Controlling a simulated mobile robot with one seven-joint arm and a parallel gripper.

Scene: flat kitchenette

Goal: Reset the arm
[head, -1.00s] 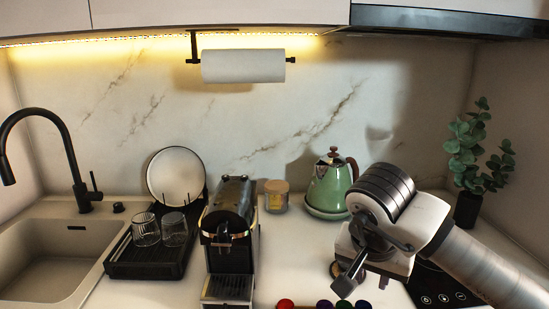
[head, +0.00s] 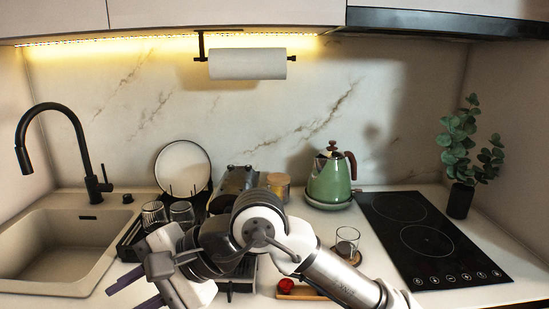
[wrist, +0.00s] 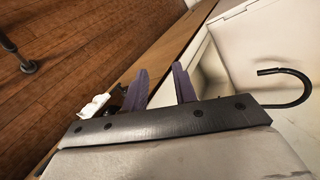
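My gripper (head: 134,290) is at the lower left in the head view, over the front of the counter near the sink, with my arm reaching across from the lower right. Its two dark purple fingers are apart with nothing between them. The wrist view shows the same open fingers (wrist: 160,86), with wooden floor and the counter's front edge beyond them. My arm hides most of the coffee machine (head: 236,180) and part of the dish rack (head: 128,240).
The sink (head: 55,245) and black faucet (head: 82,150) are at left. A green kettle (head: 328,182), a glass (head: 347,240), a red capsule (head: 286,284) and a black cooktop (head: 425,235) are at right.

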